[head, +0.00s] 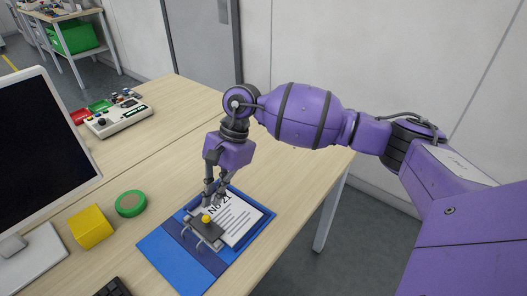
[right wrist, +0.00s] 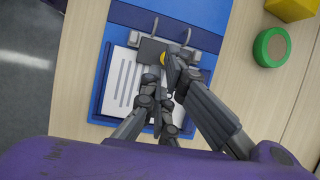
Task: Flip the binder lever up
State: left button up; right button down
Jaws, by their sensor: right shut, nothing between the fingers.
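An open blue binder (head: 168,262) lies on the wooden table, with white printed paper on its right side. A dark lever mechanism (head: 207,229) with a yellow knob (head: 206,218) sits by the binder's spine. The mechanism also shows in the right wrist view (right wrist: 148,51), with the yellow knob partly hidden by a finger. My right gripper (head: 214,202) points down over the binder, its fingertips shut and close to the yellow knob. In the right wrist view the fingers (right wrist: 167,75) reach to the knob; I cannot tell whether they touch it. My left gripper is not in view.
A yellow block (head: 91,227) and a green tape roll (head: 131,203) stand left of the binder. A monitor (head: 45,130) is at the far left. A control box (head: 120,117) lies further back. The table's right edge is close to the binder.

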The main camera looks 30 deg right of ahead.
aim_at(205, 223)
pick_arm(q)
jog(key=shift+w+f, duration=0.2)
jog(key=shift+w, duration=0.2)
pick_arm(e)
jog(key=shift+n+t+h, duration=0.3)
jog(key=shift+n+h, duration=0.2)
jog(key=shift+h, duration=0.3)
jog(key=w+d, duration=0.1)
jog(key=w+d+r, duration=0.2)
jog(key=shift+d+r, duration=0.25)
jog(key=shift+d, duration=0.15)
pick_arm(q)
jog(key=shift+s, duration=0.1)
pick_arm(e)
jog(key=shift+s, duration=0.1)
jog(key=x, duration=0.9)
jog(key=shift+a+f, duration=0.2)
jog(key=shift+f, duration=0.3)
pick_arm(q)
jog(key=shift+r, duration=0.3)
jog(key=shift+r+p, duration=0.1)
jog(key=shift+p, duration=0.25)
pick_arm(e)
jog(key=shift+r, duration=0.15)
